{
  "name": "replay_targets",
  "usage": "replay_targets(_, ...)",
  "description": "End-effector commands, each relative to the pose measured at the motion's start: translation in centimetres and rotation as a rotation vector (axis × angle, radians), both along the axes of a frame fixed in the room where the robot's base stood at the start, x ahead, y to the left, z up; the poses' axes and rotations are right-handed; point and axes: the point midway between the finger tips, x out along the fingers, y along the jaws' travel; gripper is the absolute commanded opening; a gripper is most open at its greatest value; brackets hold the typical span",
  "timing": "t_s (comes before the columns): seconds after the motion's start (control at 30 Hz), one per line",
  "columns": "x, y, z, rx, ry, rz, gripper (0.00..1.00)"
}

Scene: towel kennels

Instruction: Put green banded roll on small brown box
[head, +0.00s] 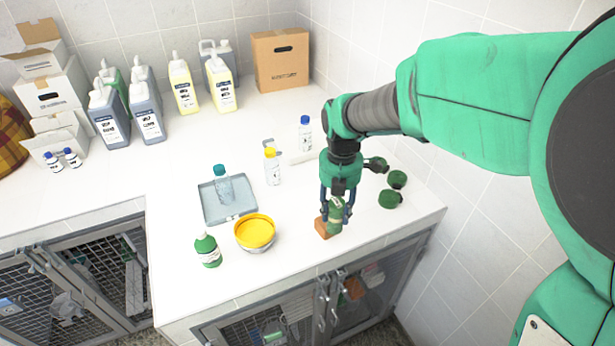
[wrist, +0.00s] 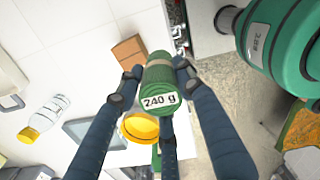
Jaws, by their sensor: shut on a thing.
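My gripper (head: 336,200) is shut on the green banded roll (head: 335,214). In the wrist view the roll (wrist: 159,76) sits between the dark fingers of my gripper (wrist: 160,88), with a white "240 g" label and a tan band. The small brown box (head: 321,229) stands near the counter's front edge, partly hidden behind the roll in the head view. In the wrist view the box (wrist: 129,51) shows to the left of the roll. I cannot tell whether the roll touches the box.
Several dark green round pieces (head: 391,199) lie right of my gripper. A yellow bowl (head: 254,233), a green bottle (head: 208,250) and a grey tray (head: 213,213) with a clear bottle stand left. Jugs and cardboard boxes line the back. The counter's front edge is close.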

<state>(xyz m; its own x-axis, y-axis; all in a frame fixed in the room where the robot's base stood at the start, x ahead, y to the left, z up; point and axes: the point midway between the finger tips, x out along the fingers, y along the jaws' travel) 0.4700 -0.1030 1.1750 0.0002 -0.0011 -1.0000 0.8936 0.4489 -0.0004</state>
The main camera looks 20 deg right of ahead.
Motion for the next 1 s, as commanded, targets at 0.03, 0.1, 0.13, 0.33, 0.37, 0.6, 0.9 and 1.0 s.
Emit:
replay_targets(0.03,0.9,-0.2,-0.2,0.0,0.001,0.0,0.02)
replay_targets(0.1,2.1,-0.4,-0.2,0.0,0.0,0.0,0.02)
replay_targets(0.13,2.5,-0.6,-0.3,0.0,0.001,0.0,0.02)
replay_targets(0.33,4.8,-1.1,-0.4,0.0,-0.001,0.0,0.02)
replay_targets(0.37,5.0,-1.1,-0.4,0.0,-0.001,0.0,0.02)
replay_targets(0.6,5.5,-1.2,-0.5,0.0,0.0,0.0,0.02)
replay_targets(0.9,5.8,-1.3,-0.5,0.0,0.0,0.0,0.02)
replay_targets(1.0,6.4,-1.4,-0.8,0.0,0.0,0.0,0.02)
